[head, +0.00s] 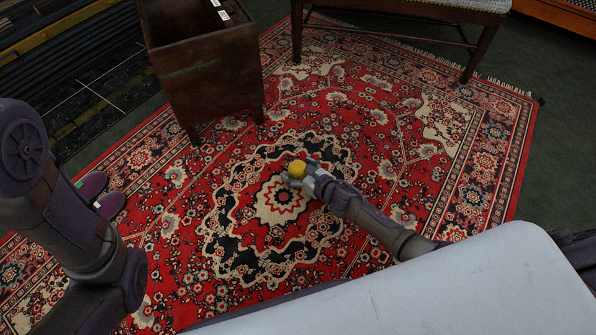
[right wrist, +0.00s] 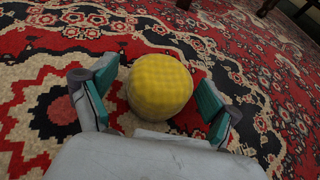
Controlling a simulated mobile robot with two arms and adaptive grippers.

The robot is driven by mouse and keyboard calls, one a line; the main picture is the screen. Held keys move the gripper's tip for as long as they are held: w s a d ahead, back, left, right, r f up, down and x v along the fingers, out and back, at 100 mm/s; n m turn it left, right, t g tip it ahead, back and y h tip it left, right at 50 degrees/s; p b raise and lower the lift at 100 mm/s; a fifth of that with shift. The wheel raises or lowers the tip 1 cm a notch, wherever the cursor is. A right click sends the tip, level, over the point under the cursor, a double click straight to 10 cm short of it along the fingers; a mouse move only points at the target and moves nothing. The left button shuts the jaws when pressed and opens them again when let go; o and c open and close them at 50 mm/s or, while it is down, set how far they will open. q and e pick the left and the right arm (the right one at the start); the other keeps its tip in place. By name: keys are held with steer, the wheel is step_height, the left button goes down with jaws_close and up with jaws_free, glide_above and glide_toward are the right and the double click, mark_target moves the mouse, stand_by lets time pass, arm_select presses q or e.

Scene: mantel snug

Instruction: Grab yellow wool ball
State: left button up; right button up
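In the right wrist view the ball (right wrist: 160,84) sits between the two fingers of my right gripper (right wrist: 158,98). The fingers stand on either side of it, with a gap on each side, so the gripper is open around the ball. In the head view my right gripper (head: 298,174) reaches in from the lower right. The ball's underside is hidden. My left arm shows at the left edge, but its gripper is out of view.
A patterned red rug (head: 400,150) covers most of the floor. A dark wooden box (head: 205,75) stands at the upper left, and a wooden seat (head: 420,10) with legs stands at the top. Purple shoes (head: 95,187) are at the left. The rug around the ball is clear.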

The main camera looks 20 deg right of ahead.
steer(key=c, duration=1)
steer(key=shift+r, duration=0.1)
